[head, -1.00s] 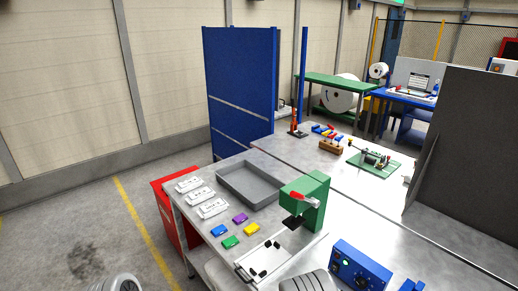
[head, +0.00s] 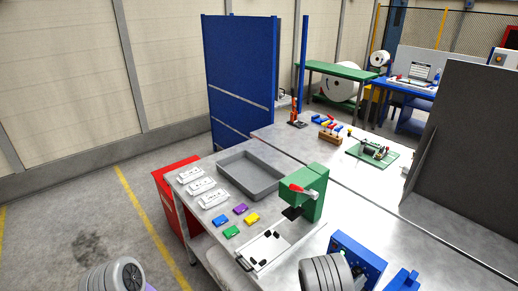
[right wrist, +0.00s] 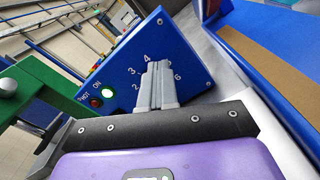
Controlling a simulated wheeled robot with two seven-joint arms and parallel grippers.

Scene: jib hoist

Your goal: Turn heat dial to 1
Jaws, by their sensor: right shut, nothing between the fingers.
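The blue control box (head: 345,241) stands at the front right of the bench in the head view, partly hidden by my right arm. The right wrist view shows its blue face (right wrist: 122,72) with numbers, a lit green ON lamp (right wrist: 107,91) and a dark red HOT lamp (right wrist: 95,103). My right gripper (right wrist: 158,70) is shut and empty, with its fingertips in front of the numbered scale, between 2 and 6 and below 4. The heat dial is hidden behind the fingers, so I cannot tell its setting or whether they touch it. My left gripper is not visible.
A green press (head: 316,188) with a red handle stands left of the box; its green frame is close at the left in the right wrist view (right wrist: 28,90). A white plate (head: 262,250), coloured blocks and a grey tray (head: 252,177) lie further left. A dark panel (head: 460,140) stands right.

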